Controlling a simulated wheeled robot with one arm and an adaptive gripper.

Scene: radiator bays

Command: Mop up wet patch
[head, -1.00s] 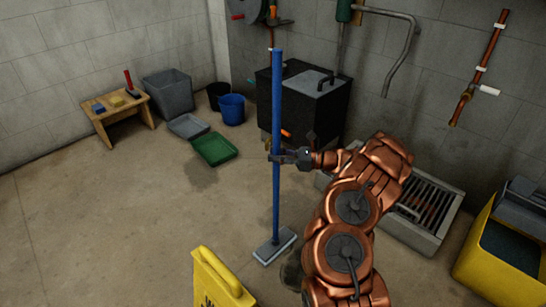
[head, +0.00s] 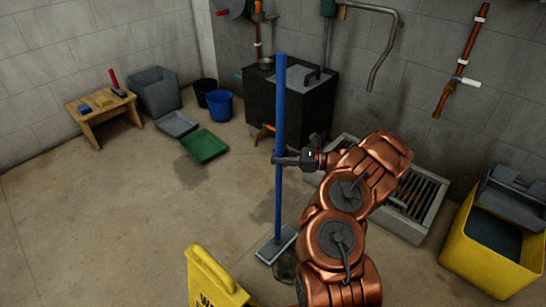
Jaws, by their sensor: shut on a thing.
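The flat mop stands nearly upright, with a blue handle (head: 279,100) and a grey flat head (head: 276,245) down at floor level. My gripper (head: 281,157) is shut around the handle at about mid-height. A dark wet patch (head: 190,170) shows on the concrete floor by the green tray, to the left of and beyond the mop head. The mop head is apart from this patch. A dark rounded shape (head: 284,267) lies just beside the mop head, partly hidden by my arm; I cannot tell what it is.
A yellow warning sign (head: 215,280) stands in front, left of the mop. The green tray (head: 204,146), grey tray (head: 177,124), blue bucket (head: 219,106) and wooden stool (head: 103,112) are at the back left. A grated basin (head: 410,200) and yellow mop bucket (head: 480,255) are right. The left floor is clear.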

